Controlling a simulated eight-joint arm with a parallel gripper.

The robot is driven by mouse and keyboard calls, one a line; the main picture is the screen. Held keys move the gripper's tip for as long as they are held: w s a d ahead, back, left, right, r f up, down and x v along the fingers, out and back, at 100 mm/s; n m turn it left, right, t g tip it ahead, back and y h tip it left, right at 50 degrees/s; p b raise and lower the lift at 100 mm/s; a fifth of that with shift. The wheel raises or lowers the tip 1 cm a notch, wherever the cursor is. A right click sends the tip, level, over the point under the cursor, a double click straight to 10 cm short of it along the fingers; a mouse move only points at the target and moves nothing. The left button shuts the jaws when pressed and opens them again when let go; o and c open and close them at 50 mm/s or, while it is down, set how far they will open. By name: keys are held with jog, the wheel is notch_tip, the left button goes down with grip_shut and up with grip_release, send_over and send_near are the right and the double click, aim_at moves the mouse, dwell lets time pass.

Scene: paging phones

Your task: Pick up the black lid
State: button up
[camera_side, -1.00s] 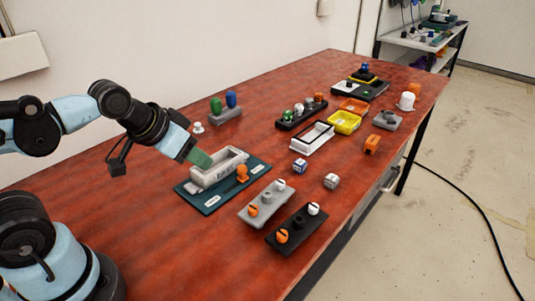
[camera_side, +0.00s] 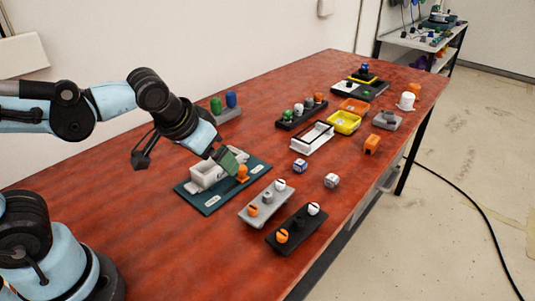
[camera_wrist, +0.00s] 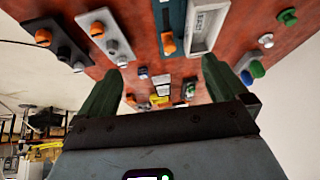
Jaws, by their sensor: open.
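My gripper (camera_side: 226,161) is open and empty, tilted down over the teal board, between the grey bin and the orange knob. In the wrist view its two green fingers stand wide apart with nothing between them (camera_wrist: 160,88). I cannot be sure which thing is the black lid. A black piece with a blue knob (camera_side: 364,74) sits on a yellow-edged base at the far end of the table, well away from my gripper. It is too small to make out in the wrist view.
The teal board (camera_side: 211,204) bears a grey bin (camera_side: 203,177) and an orange knob (camera_side: 242,172). A grey knob plate (camera_side: 267,203) and a black knob plate (camera_side: 300,230) lie nearer. A white tray (camera_side: 312,138) and yellow bin (camera_side: 344,122) lie farther along. The table's left front is bare.

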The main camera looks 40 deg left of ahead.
jog(key=w+d+f+n+y, duration=0.1)
jog(key=w+d+y, duration=0.2)
jog(key=w+d, duration=0.25)
jog(key=n+t+y, duration=0.2)
jog(key=n+y, duration=0.2)
send_over(312, 211)
jog(key=s, duration=0.3)
jog(key=f, duration=0.4)
jog(key=shift+s+a+f, duration=0.1)
jog(key=shift+a+f, duration=0.1)
jog(key=shift+f, duration=0.2)
jog(key=d+f+n, duration=0.1)
jog(key=s+d+f+t, duration=0.1)
jog(key=d, duration=0.1)
jog(key=s+d+f+n+t, duration=0.1)
jog(key=d, duration=0.1)
jog(key=shift+s+d+n+y, duration=0.1)
jog(key=shift+s+n+y, duration=0.2)
jog(key=shift+y, duration=0.1)
jog(key=x, duration=0.7)
jog(key=shift+w, duration=0.2)
jog(key=c, duration=1.1)
jog(key=shift+o, duration=0.2)
